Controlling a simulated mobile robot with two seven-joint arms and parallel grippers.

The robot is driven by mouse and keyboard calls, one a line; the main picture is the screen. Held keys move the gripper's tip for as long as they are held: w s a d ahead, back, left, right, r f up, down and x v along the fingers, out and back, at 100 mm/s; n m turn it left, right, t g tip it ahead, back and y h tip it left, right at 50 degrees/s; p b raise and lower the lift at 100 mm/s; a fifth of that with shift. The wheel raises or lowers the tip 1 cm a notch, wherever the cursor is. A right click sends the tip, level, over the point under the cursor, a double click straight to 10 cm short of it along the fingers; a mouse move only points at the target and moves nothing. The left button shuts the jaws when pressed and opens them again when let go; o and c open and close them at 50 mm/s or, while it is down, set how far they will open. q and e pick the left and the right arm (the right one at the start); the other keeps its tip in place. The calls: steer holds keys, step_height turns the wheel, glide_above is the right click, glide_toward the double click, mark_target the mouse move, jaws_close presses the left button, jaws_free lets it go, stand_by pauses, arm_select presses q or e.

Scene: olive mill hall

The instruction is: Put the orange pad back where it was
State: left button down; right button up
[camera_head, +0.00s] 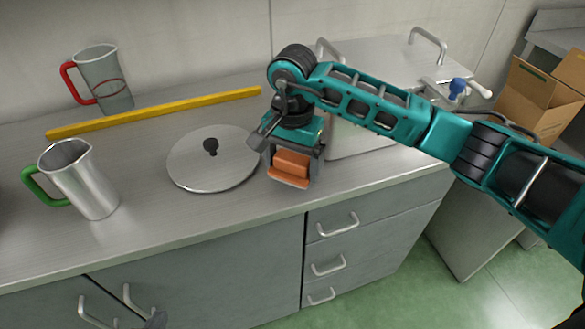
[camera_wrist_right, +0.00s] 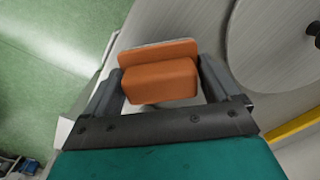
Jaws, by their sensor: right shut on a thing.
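The orange pad (camera_head: 291,163) is a block with a wider, thin plate on its far side. It is between the fingers of my right gripper (camera_head: 290,172), which is shut on it and points down at the counter (camera_head: 235,210) near its front edge, right of the round lid. In the right wrist view, the pad (camera_wrist_right: 160,82) sits between both fingers of the gripper (camera_wrist_right: 161,75). I cannot tell whether the pad touches the counter.
A round metal lid (camera_head: 213,165) with a black knob lies left of the pad. A green-handled metal jug (camera_head: 85,180), a red-handled jug (camera_head: 105,82) and a yellow bar (camera_head: 160,112) are further left. A steel box (camera_head: 352,138) stands behind my right arm.

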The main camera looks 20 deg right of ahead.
mark_target(293, 158)
steer(key=shift+f, duration=1.25)
steer(key=shift+f, duration=0.2)
steer(key=o, duration=0.7)
steer(key=shift+c, duration=0.2)
steer(key=shift+r, duration=0.1)
steer(key=shift+r, duration=0.1)
step_height(293, 158, up, 12)
steer(key=shift+r, duration=0.1)
steer(key=shift+s, duration=0.1)
